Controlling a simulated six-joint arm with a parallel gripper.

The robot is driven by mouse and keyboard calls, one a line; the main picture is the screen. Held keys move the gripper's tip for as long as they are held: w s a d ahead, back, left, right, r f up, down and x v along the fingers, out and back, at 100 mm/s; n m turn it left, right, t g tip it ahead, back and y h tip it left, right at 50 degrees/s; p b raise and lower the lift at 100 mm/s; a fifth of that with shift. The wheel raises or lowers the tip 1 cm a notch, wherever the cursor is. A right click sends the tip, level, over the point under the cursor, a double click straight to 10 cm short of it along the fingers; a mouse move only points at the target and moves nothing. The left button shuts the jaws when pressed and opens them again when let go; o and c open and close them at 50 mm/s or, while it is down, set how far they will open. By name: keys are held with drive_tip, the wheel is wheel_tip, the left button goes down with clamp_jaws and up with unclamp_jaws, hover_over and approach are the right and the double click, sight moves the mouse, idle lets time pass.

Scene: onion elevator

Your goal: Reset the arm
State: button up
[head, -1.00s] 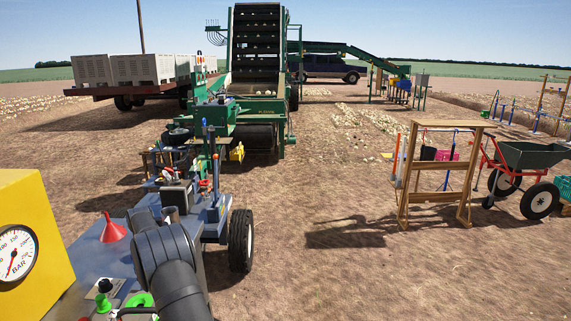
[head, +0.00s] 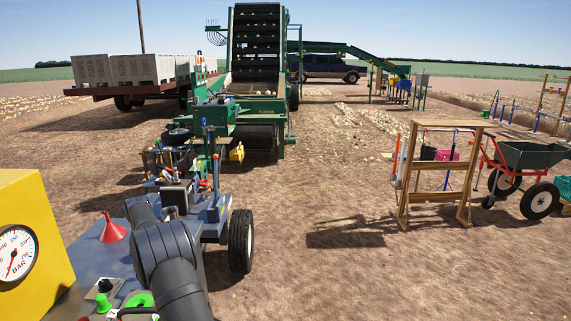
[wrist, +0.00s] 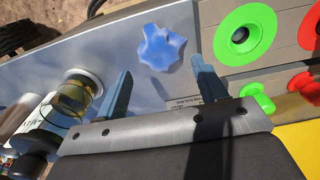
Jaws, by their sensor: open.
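My gripper (wrist: 162,92) shows in the wrist view as two blue-grey fingers set wide apart at the edge of a dark plate. It is open, with nothing between the fingers. A blue star-shaped knob (wrist: 162,48) lies beyond the fingertips on a grey panel (wrist: 115,45). In the head view my arm shows at the bottom left, over the grey deck; its fingers cannot be made out there.
Bare soil lies right; a wooden frame (head: 440,180) stands beyond.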

wheel_tip(320, 180, down, 6)
drive_tip(key=shift+r, duration=0.2)
drive_tip(key=r, duration=0.4)
drive_tip(key=shift+d+r, duration=0.2)
drive_tip(key=shift+r, duration=0.15)
drive_tip(key=d+r, duration=0.7)
drive_tip(key=d, duration=0.5)
drive_tip(key=s+a+f+n, duration=0.1)
drive_tip(key=s+a+n, duration=0.2)
drive_tip(key=s+a, duration=0.1)
drive_tip(key=s+a+f+n, duration=0.1)
drive_tip(key=s+a+n, duration=0.2)
drive_tip(key=s+a, duration=0.1)
drive_tip(key=s+a+f+n, duration=0.1)
drive_tip(key=s+a+n, duration=0.2)
drive_tip(key=s, duration=0.3)
drive_tip(key=shift+s+a+f, duration=0.15)
drive_tip(key=shift+a+f, duration=0.15)
drive_tip(key=shift+a, duration=0.45)
drive_tip(key=shift+f, duration=0.65)
